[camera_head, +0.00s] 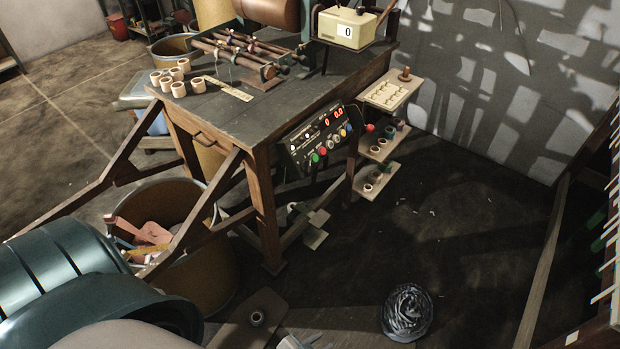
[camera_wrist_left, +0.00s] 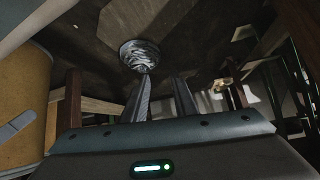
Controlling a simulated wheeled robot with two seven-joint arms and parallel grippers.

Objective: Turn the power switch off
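The control panel (camera_head: 322,137) is mounted at the front right corner of the workbench. It has red lit digits reading 0 and 0.0, and several coloured buttons and knobs, including a green one (camera_head: 315,158) and a red one (camera_head: 323,150). I cannot tell which control is the power switch or how it is set. My left gripper (camera_head: 304,342) shows only at the bottom edge of the head view, low and well apart from the panel. In the left wrist view its two fingers (camera_wrist_left: 161,98) are spread with nothing between them. My right gripper is not in view.
The wooden workbench (camera_head: 229,115) carries pale rolls (camera_head: 179,89), a winding rig and a counter box (camera_head: 346,27) reading 0. Small shelves (camera_head: 390,92) stand right of the panel. A bin (camera_head: 205,277) stands under the bench's left side. A dark round tangle (camera_head: 407,311) lies on open floor.

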